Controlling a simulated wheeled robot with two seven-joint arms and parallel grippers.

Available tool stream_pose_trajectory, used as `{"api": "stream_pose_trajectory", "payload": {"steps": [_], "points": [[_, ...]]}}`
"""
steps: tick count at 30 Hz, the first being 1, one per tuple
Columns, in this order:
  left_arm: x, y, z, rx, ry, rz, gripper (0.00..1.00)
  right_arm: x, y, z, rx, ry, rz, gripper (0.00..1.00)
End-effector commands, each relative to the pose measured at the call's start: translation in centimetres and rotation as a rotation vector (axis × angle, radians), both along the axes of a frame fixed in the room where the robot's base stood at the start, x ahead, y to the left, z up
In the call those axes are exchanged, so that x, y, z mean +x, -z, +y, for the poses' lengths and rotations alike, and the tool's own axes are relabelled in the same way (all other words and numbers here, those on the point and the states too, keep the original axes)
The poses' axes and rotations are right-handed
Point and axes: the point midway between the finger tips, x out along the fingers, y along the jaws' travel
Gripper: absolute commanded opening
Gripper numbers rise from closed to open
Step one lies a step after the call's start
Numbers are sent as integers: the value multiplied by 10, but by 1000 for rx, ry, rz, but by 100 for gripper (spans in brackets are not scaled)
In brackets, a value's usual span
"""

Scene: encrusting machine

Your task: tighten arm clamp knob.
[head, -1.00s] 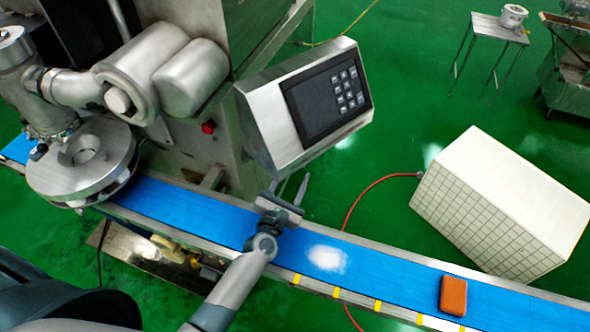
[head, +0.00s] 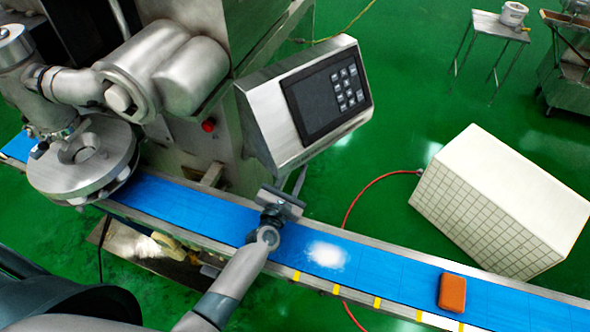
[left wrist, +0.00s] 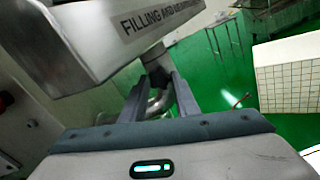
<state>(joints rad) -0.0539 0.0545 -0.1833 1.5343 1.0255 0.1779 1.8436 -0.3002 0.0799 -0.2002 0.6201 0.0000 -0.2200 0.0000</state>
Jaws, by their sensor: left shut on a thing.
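The control panel box (head: 310,100) hangs over the conveyor on the encrusting machine. In the left wrist view its underside (left wrist: 100,50) fills the upper left. My left gripper (head: 293,184) reaches up over the belt to just below the panel. In the left wrist view my left gripper (left wrist: 160,84) has its fingers on either side of a small dark piece, taken as the arm clamp knob (left wrist: 156,74), and is shut on it. A bent grey metal tube (left wrist: 160,102) shows behind the fingers. The knob is hidden in the head view. My right gripper is out of view.
The blue conveyor (head: 385,267) runs under my left gripper. It carries a white powdery patch (head: 326,254) and an orange block (head: 452,293). A white gridded box (head: 500,200) and a red hose (head: 366,195) lie on the green floor to the right.

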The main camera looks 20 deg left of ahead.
Motion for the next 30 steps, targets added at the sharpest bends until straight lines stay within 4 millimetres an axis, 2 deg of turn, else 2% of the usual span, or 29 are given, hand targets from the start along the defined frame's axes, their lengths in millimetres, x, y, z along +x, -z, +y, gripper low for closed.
{"api": "stream_pose_trajectory", "payload": {"steps": [11, 30], "points": [[0, 0, 0, 138, 0, -5, 6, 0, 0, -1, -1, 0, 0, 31], [0, 0, -1, 708, 1, -23, 6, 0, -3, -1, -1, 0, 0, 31]]}}
